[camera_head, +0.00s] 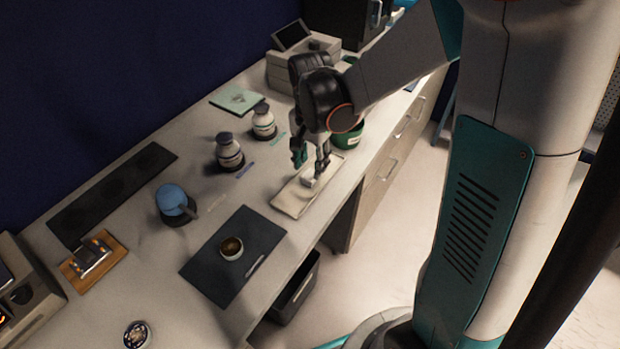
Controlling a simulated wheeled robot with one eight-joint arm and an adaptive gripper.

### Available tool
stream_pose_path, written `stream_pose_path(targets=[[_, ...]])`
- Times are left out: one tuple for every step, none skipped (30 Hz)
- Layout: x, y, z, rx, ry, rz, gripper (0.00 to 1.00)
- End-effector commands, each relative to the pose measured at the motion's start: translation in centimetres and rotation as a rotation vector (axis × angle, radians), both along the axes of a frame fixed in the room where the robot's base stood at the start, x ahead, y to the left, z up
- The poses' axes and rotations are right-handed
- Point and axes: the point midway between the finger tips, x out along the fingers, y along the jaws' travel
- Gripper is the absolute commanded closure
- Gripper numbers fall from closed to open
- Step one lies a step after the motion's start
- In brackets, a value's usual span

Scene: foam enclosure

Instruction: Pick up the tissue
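A small white crumpled piece that looks like the tissue (309,183) lies at a pale beige rectangular tray or mat (292,203) near the counter's front edge. My gripper (312,170) points down right over it, with its fingers at or very near the white piece. The fingers and dark wrist hide part of the tray's far end. I cannot tell whether the fingers touch the tissue or have closed on it.
A green container (348,136) stands close behind my gripper. Two white bottles with dark caps, one here (230,152), stand to the left. A dark mat (236,272) with a small brown-filled cup (231,248) lies nearer the camera. A blue-topped object (172,199) is further left.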

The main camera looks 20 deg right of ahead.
Motion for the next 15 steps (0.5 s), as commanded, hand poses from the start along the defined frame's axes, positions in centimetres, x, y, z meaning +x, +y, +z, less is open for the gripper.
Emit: stream_pose_path(targets=[[0.0, 0.0, -0.9, 0.0, 0.0, 0.0, 0.6], [0.0, 0.1, -1.4, 0.0, 0.0, 0.0, 0.6], [0.1, 0.1, -2.0, 0.0, 0.0, 0.0, 0.6], [0.1, 0.1, -2.5, 0.0, 0.0, 0.0, 0.6], [0.1, 0.1, -3.0, 0.0, 0.0, 0.0, 0.6], [0.1, 0.1, -3.5, 0.0, 0.0, 0.0, 0.6], [0.1, 0.1, -3.9, 0.0, 0.0, 0.0, 0.6], [0.1, 0.1, -4.1, 0.0, 0.0, 0.0, 0.6], [0.1, 0.1, -4.3, 0.0, 0.0, 0.0, 0.6], [0.1, 0.1, -4.4, 0.0, 0.0, 0.0, 0.6], [0.1, 0.1, -4.5, 0.0, 0.0, 0.0, 0.6], [0.1, 0.1, -4.4, 0.0, 0.0, 0.0, 0.6], [0.1, 0.1, -4.4, 0.0, 0.0, 0.0, 0.6], [0.1, 0.1, -4.4, 0.0, 0.0, 0.0, 0.6], [0.1, 0.1, -4.3, 0.0, 0.0, 0.0, 0.6]])
